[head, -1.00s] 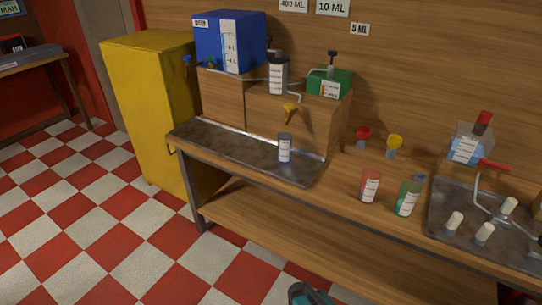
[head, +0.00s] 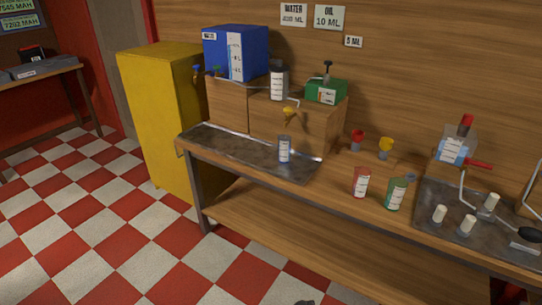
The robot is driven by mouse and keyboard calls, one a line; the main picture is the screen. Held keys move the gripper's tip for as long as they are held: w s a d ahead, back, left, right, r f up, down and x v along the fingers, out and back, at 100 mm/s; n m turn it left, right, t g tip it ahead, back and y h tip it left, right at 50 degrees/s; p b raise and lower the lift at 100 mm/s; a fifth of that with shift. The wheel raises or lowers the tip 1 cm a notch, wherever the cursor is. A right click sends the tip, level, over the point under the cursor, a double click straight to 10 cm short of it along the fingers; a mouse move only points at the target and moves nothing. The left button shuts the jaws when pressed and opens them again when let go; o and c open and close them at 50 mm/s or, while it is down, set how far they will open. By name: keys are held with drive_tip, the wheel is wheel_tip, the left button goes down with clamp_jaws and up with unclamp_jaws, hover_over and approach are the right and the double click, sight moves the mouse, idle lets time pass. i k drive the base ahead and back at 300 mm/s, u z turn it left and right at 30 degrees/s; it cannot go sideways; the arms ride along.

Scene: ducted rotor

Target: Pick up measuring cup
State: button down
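Several cups with white labels that look like measuring cups show in the head view. A grey, clear-looking cup (head: 284,150) stands upright on the metal tray (head: 222,147) at the left of the bench, below a yellow tap (head: 289,111). A red cup (head: 360,183) and a green cup (head: 397,193) stand upright on the wood to its right. I cannot tell which one the task names. Only a small dark piece, perhaps of my arm, shows at the bottom edge. My gripper's fingers are not visible, and no cup is held.
A blue tank (head: 236,52), a grey canister (head: 279,80) and a green box (head: 327,91) sit on wooden blocks behind the tray. Red (head: 357,138) and yellow (head: 386,146) funnel-like pieces stand behind the cups. A yellow cabinet (head: 160,110) is left. The checkered floor in front is clear.

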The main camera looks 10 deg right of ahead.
sight(283, 141)
drive_tip(key=z, duration=0.15)
drive_tip(key=i, duration=0.85)
drive_tip(key=z, duration=4.4)
drive_tip(key=i, duration=0.15)
drive_tip(key=u, duration=2.55)
